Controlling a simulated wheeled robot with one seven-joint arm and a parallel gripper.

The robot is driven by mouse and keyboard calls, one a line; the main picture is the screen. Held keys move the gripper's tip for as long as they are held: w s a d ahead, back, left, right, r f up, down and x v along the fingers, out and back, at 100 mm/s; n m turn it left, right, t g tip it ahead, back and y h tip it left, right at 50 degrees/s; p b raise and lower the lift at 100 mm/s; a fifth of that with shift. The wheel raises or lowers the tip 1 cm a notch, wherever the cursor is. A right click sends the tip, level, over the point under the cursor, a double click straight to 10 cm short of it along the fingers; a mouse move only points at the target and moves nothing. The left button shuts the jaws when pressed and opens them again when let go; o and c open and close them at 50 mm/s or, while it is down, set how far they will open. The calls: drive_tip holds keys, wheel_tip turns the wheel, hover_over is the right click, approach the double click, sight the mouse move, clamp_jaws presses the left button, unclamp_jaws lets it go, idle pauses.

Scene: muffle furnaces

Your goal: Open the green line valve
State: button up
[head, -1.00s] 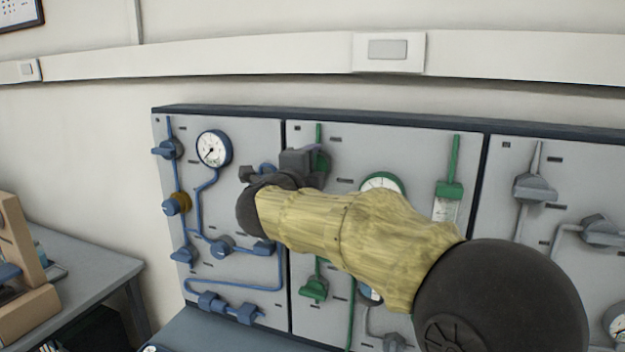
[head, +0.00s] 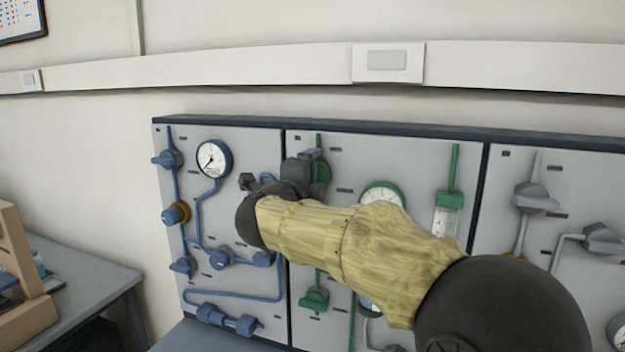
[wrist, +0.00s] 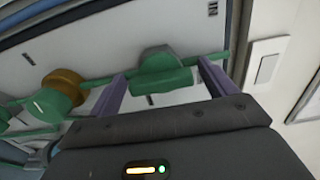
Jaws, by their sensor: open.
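The green line valve (head: 321,173), at the top of the green line on the middle panel, is partly hidden behind my gripper in the head view. My gripper (head: 313,155) is open, with one fingertip on each side of the handle in the wrist view (wrist: 160,78). A gap shows at each side. I cannot tell how deep the fingers reach around it.
A brown-and-green valve (wrist: 63,88) sits farther along the pipe in the wrist view. The blue line panel (head: 230,185) is on the left, the grey line panel (head: 560,200) on the right. A green-rimmed gauge (head: 381,194) is behind my arm. A desk (head: 85,280) stands far left.

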drive_tip(key=shift+s, duration=0.1)
drive_tip(key=b+v, duration=0.1)
drive_tip(key=v, duration=1.6)
drive_tip(key=shift+a, duration=0.1)
